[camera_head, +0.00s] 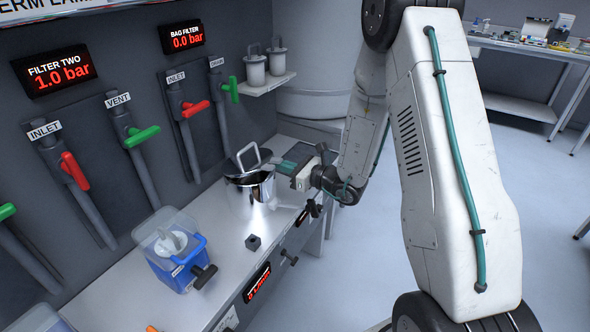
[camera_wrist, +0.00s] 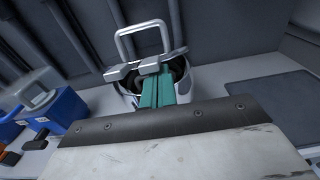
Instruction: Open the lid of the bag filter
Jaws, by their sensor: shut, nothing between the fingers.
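The bag filter is a shiny metal pot (camera_head: 262,192) on the bench below the bag filter display; its rim and dark upper part also show in the wrist view (camera_wrist: 185,84). An upright silver loop handle (camera_head: 240,157) stands at its top, and it shows beyond my fingertips in the wrist view (camera_wrist: 141,27). My gripper (camera_head: 285,167) comes in from the right at the height of the pot's top. Its teal fingers (camera_wrist: 158,90) are together and empty, over the near side of the pot. I cannot tell whether they touch it or how far the lid is raised.
Pipes with red and green valve handles (camera_head: 195,108) line the wall behind. A shelf with two white canisters (camera_head: 267,65) is above.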

